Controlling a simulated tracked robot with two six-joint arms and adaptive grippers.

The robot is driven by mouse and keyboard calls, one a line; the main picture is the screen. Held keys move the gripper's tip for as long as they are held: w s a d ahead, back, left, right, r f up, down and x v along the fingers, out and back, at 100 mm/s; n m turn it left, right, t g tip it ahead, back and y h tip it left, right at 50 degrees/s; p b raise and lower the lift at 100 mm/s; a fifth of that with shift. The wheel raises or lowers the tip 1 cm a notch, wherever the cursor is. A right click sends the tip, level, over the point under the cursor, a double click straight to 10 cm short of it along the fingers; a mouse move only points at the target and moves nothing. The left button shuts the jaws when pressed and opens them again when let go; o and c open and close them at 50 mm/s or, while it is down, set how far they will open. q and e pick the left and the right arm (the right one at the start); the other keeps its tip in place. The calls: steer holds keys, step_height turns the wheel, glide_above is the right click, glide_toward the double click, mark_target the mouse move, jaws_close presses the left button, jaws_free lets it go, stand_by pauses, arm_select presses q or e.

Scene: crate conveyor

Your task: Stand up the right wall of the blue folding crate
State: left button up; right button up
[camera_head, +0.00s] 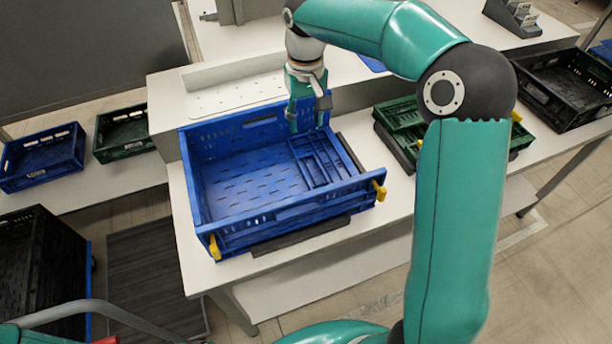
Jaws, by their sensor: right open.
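The blue folding crate (290,213) sits on the white table in the middle of the head view. Its left, back and front walls stand upright. The right wall (322,160) lies folded inward and down over the right part of the crate floor. My right gripper (308,118) points down with its fingers apart, near the back right corner, above the far end of the folded wall. I see nothing between its fingers. I cannot tell whether a finger touches the wall. My left gripper is out of view.
Yellow latches (379,190) show at the crate's front corners. Green folded crates (400,116) lie to the right on the table (365,240), with a black crate (560,90) beyond. A blue crate (42,160) and a dark green one (122,133) stand at left.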

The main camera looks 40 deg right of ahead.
mark_target(305, 171)
step_height(305, 171, down, 17)
steer(key=shift+f+p, duration=0.15)
steer(key=shift+p, duration=0.15)
stand_by(0.3)
jaws_close()
steer(key=shift+a, duration=0.1)
steer(key=shift+w, duration=0.1)
